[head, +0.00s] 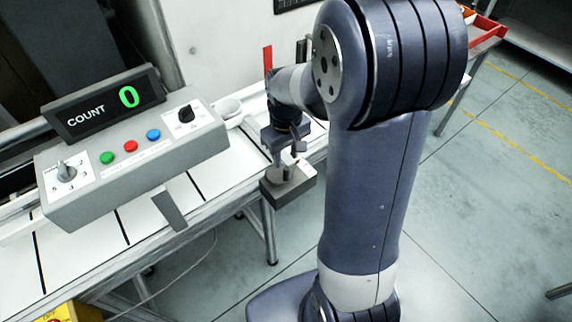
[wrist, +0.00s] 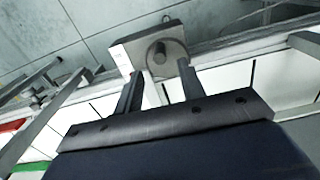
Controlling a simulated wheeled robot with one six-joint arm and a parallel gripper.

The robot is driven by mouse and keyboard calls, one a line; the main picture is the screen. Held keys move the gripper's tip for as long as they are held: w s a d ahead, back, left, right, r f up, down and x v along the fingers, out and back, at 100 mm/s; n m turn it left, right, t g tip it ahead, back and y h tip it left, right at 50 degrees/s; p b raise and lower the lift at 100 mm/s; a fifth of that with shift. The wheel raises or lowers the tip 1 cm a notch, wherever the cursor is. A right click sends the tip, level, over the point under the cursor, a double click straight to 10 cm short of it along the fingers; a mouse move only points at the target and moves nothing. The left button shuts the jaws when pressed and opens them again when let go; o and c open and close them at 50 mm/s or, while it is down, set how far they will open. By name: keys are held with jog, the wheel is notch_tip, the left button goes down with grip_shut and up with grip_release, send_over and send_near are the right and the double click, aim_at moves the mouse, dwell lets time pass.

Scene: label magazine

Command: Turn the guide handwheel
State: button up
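A grey block (wrist: 174,37) with a round dark knob (wrist: 158,52), which looks like the guide handwheel, sits at the table's edge in the wrist view. A white label is on the block's left side. In the head view the block (head: 289,190) projects at the front edge of the table, and my gripper (head: 284,160) is right above it, partly hiding the knob. In the wrist view my gripper (wrist: 161,72) is open, its two fingers apart with the knob just beyond and between their tips. Whether a finger touches the knob I cannot tell.
A grey control box (head: 135,160) with a COUNT display (head: 105,103) reading 0, coloured buttons and two rotary knobs stands left of my gripper. A red-edged tray (head: 487,38) is at the far right. Floor in front is mostly clear.

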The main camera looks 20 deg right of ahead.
aim_at(286, 170)
jog(key=shift+r, duration=2.2)
notch_tip(286, 170, down, 11)
jog(key=shift+f, duration=0.1)
jog(key=shift+r, duration=0.2)
